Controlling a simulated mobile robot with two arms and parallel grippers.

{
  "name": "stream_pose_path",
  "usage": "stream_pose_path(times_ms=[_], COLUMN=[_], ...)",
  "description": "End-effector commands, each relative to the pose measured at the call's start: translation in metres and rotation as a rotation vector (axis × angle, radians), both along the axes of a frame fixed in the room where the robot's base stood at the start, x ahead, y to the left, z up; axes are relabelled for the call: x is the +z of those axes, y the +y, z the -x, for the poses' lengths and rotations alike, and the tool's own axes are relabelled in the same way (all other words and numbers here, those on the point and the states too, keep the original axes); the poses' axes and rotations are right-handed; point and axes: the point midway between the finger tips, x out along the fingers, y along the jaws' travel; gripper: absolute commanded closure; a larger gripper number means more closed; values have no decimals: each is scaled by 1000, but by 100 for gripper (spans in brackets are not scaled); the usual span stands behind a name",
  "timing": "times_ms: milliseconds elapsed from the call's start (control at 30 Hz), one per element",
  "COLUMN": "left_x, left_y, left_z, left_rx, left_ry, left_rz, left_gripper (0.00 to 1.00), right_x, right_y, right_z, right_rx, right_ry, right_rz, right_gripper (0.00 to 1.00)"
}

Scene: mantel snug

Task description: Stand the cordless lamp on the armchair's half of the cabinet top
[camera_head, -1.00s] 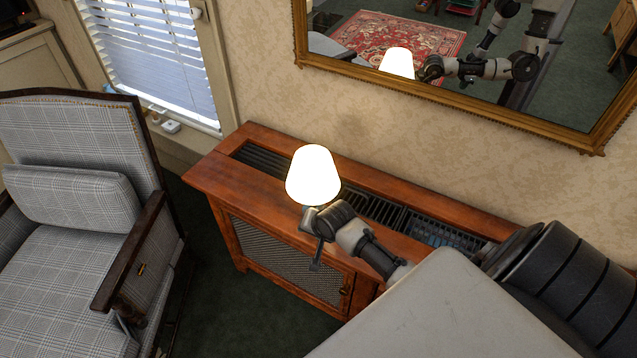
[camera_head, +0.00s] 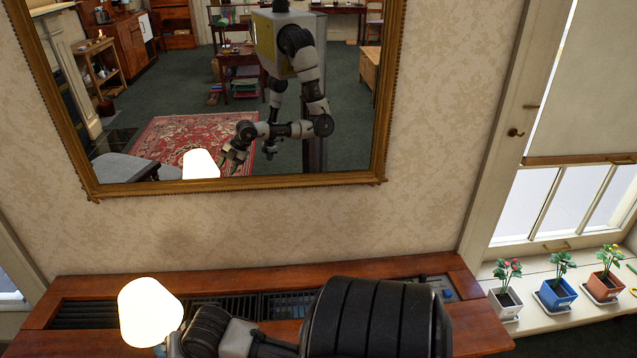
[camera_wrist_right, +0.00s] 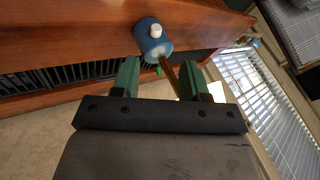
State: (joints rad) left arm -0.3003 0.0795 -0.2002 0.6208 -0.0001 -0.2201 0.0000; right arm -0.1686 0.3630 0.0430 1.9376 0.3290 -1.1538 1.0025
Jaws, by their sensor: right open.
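The cordless lamp shows as a glowing white shade (camera_head: 150,312) over the left part of the cabinet top (camera_head: 240,265) in the head view. Its lower part is mostly hidden, so I cannot tell whether it rests on the wood. My right arm reaches in from the right, its end close beside the shade. In the right wrist view my right gripper (camera_wrist_right: 158,64) is open, with its green fingers apart. A blue cylinder with a white knob (camera_wrist_right: 153,40) lies just beyond the fingertips; I cannot tell whether it is the lamp's base. The armchair (camera_wrist_right: 298,25) shows at the top right.
A gilt-framed mirror (camera_head: 240,182) hangs above the cabinet and reflects the lamp and my arms. Dark slats (camera_head: 85,314) run along the cabinet top. Potted plants (camera_head: 556,292) stand on the windowsill to the right.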

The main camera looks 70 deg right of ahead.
Motion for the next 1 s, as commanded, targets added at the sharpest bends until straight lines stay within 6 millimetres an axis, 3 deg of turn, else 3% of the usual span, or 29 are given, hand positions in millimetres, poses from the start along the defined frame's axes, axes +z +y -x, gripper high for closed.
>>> stream_pose_path(times_ms=[167,267,333,467,567,733,800,900,1000], left_x=[0,0,0,0,0,0,0,0,0], left_y=[0,0,0,0,1,1,1,1,1], left_z=[0,0,0,0,0,0,0,0,0], left_rx=[0,0,0,0,0,0,0,0,0], left_ry=[0,0,0,0,0,0,0,0,0], left_rz=[0,0,0,0,-1,-1,-1,-1,-1], left_gripper=[100,100,100,100,100,100,100,100,100], right_x=[-16,-37,-74,-150,-214,-314,-342,-366,-378], right_y=[32,58,72,75,75,79,81,83,84], right_z=[-6,-7,2,34,78,188,237,295,334], right_rx=[181,328,430,534,611,794,870,964,1028], right_ry=[-123,-213,-223,-122,-2,213,288,371,421], right_rz=[103,212,295,364,387,413,413,409,403], right_gripper=[56,56,56,56,56,56,56,56,56])
